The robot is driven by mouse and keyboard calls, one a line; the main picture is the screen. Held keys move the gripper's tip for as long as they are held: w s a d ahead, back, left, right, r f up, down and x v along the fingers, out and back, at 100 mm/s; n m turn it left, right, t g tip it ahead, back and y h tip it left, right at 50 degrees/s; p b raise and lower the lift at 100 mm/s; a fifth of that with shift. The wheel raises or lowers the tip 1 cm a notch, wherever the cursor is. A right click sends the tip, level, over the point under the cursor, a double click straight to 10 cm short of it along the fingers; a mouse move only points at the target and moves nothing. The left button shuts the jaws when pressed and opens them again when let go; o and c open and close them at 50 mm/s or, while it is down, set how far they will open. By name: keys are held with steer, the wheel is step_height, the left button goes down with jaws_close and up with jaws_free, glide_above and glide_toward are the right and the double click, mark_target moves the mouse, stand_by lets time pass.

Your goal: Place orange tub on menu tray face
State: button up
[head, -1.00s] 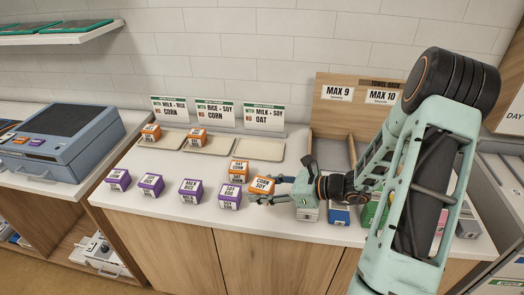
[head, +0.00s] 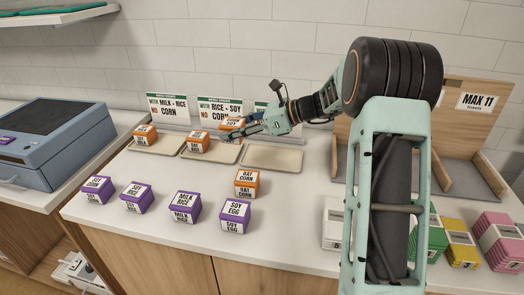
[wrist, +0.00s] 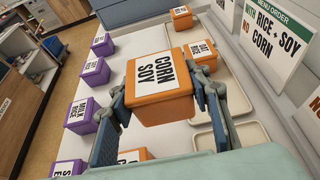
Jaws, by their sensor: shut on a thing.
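My gripper (head: 246,130) is shut on the orange CORN SOY tub (wrist: 160,82) and holds it up by two opposite sides. In the head view, this tub (head: 231,123) shows behind my fingers, over the back of the middle tray (head: 222,158); I cannot tell its height. The middle tray bears another orange tub (head: 197,142) on its left part. The left tray (head: 165,149) bears an orange tub (head: 144,133). The right tray (head: 287,156) is empty. Another orange tub, OAT CORN (head: 246,182), stands on the counter in front of the right tray.
Menu cards stand behind the trays: MILK - RICE, NO CORN (head: 170,106); RICE - SOY, NO CORN (head: 216,110); the right card (head: 266,108) is mostly hidden by my arm. Several purple tubs (head: 184,206) line the counter front. Coloured boxes (head: 463,248) and a wooden divider stand right.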

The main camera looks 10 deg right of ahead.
steer(key=w+d+f, duration=0.3)
steer(key=d, duration=0.2)
glide_above(258, 155)
steer(key=f, duration=0.4)
steer(key=shift+s+a+f, duration=0.15)
steer(key=shift+s+f, duration=0.1)
steer(key=shift+w+d+f, duration=0.1)
steer(key=shift+d+f, duration=0.1)
steer(key=shift+f, duration=1.65)
steer(key=shift+f, duration=0.1)
steer(key=o, duration=1.4)
